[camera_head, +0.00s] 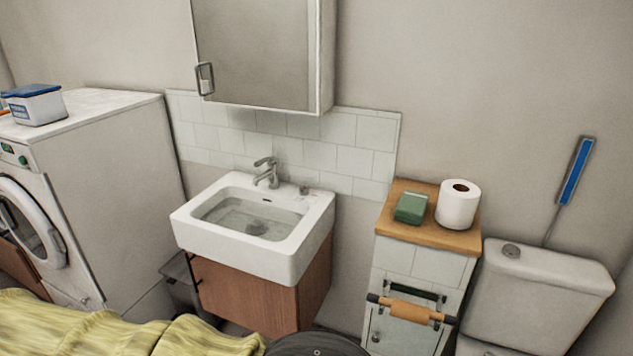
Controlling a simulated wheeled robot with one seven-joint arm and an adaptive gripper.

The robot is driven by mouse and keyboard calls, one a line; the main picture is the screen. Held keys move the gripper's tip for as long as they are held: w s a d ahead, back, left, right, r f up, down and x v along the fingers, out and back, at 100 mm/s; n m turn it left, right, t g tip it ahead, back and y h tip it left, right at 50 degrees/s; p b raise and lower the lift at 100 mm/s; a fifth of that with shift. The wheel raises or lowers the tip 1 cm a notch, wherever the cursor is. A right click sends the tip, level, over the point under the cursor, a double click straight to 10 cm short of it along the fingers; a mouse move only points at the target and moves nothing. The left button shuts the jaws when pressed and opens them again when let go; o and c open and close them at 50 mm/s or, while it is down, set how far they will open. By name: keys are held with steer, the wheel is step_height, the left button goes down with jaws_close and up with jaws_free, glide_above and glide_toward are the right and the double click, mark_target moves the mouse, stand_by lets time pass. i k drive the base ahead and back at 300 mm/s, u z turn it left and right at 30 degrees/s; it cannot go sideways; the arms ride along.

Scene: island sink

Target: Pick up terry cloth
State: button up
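No cloth can be named as the terry cloth with certainty. A yellow-green, folded, fabric-like thing (110,330) fills the bottom left edge and is cut off by the frame. A small green block-like thing (411,208) lies on the wooden top of the narrow cabinet; I cannot tell whether it is folded cloth. A tan roll-shaped thing (410,311) with dark ends is at the bar on the cabinet's front. My gripper is not in view.
A white sink (300,259) with a tap (266,172) stands in the middle. A paper roll (457,207) stands right of the green thing. A toilet (550,285) is at right, a washing machine (120,150) with a white, blue-lidded box (38,108) at left. A mirrored cabinet (260,50) hangs above.

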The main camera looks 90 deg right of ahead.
mark_target(410, 208)
steer(key=k, duration=0.75)
steer(key=z, duration=1.85)
